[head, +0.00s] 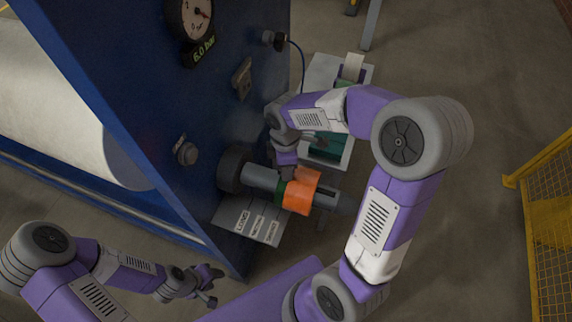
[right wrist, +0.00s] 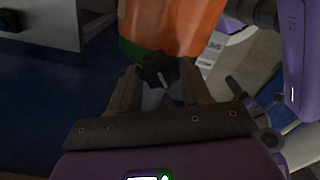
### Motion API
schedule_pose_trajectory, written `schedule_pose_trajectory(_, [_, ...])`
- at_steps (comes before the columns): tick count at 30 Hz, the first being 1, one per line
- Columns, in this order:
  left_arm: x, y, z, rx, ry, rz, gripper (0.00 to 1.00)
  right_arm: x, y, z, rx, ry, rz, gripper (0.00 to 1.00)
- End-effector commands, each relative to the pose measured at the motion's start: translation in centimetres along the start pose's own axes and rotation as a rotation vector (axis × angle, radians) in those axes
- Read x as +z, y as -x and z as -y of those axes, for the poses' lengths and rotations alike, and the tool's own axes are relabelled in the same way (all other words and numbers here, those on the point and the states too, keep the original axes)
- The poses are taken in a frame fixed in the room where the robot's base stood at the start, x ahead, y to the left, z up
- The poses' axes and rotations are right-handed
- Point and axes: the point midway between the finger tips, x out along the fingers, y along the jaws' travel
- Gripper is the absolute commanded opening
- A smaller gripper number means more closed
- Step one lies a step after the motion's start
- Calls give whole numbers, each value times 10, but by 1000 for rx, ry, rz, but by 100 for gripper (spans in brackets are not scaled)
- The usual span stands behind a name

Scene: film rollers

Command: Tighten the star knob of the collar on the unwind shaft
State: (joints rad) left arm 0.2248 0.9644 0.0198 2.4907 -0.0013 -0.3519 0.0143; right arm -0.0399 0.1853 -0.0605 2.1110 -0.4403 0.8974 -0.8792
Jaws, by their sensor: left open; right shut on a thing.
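The grey unwind shaft (head: 262,178) sticks out to the right from the blue machine's face. The orange collar (head: 301,191) sits around it, with a green band at its left edge. The collar also fills the top of the right wrist view (right wrist: 175,28). The black star knob (right wrist: 160,71) shows below the collar there, between the fingers of my right gripper (right wrist: 160,92), which is shut on it. In the head view my right gripper (head: 289,172) is at the collar's far side and hides the knob. My left gripper (head: 207,285) is open and empty, low and left, apart from the shaft.
A labelled plate (head: 247,220) lies below the shaft. A pressure gauge (head: 197,18) and small fittings are on the blue panel (head: 130,60). A large white roll (head: 60,110) is at left. A yellow mesh fence (head: 548,220) stands at right. Floor between fence and my right arm is clear.

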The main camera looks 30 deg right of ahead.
Motion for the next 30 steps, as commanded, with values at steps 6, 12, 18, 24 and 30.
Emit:
schedule_pose_trajectory(6, [0, -4, 2, 0, 0, 0, 43, 0, 0, 0, 1, -204, -1, 17])
schedule_pose_trajectory(12, [0, -7, 2, 0, 0, 0, 43, 0, 0, 0, -2, -371, -1, 17])
schedule_pose_trajectory(18, [0, -8, 3, 0, 0, 0, 43, 0, 0, 0, -3, -498, -1, 17])
schedule_pose_trajectory(24, [0, -10, 4, 0, 0, 0, 43, 0, 0, 0, -3, -574, -1, 17])
schedule_pose_trajectory(30, [0, -10, 4, 0, 0, 0, 43, 0, 1, 0, -3, -608, -1, 17])
